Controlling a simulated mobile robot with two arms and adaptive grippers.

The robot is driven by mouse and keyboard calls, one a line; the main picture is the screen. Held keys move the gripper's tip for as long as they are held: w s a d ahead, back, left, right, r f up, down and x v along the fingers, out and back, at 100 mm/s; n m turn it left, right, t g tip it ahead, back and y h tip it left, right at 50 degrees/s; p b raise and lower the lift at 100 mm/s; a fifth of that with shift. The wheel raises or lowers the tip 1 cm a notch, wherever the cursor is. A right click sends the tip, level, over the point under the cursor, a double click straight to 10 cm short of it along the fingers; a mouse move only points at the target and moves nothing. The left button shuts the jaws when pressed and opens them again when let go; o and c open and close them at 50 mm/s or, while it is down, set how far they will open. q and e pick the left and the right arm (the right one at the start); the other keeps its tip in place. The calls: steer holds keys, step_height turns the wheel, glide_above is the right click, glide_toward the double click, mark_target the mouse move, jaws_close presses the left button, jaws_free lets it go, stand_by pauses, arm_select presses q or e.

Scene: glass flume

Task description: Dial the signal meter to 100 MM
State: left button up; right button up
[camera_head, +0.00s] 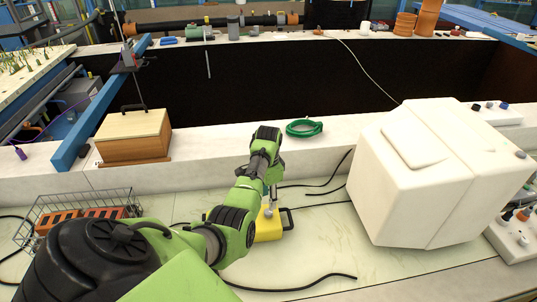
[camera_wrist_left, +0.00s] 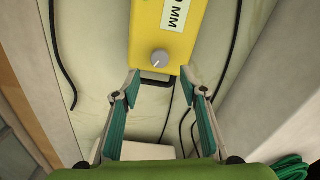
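The yellow signal meter (camera_head: 268,229) lies on the pale bench, partly hidden by my left arm in the head view. In the left wrist view the yellow meter (camera_wrist_left: 172,35) shows a grey round knob (camera_wrist_left: 160,58) with a light pointer mark. A label (camera_wrist_left: 176,14) near it reads "0 MM" where visible; the rest is cut off at the top edge. A dark handle (camera_wrist_left: 156,81) is at the near end of the meter. My left gripper (camera_wrist_left: 160,88) is open and empty, its fingers spread to either side of that handle end, with the knob beyond the fingertips. My right gripper is out of view.
A large white box (camera_head: 430,175) stands right of the meter. A green hose coil (camera_head: 304,128) and a wooden box (camera_head: 133,135) sit on the ledge behind. A wire basket (camera_head: 75,212) is at left. Black cables (camera_head: 300,287) lie around the meter.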

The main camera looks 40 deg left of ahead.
arm_select(q)
step_height(320, 180, up, 5)
steer(key=shift+r, duration=0.1)
steer(key=shift+d, duration=0.1)
stand_by(0.6)
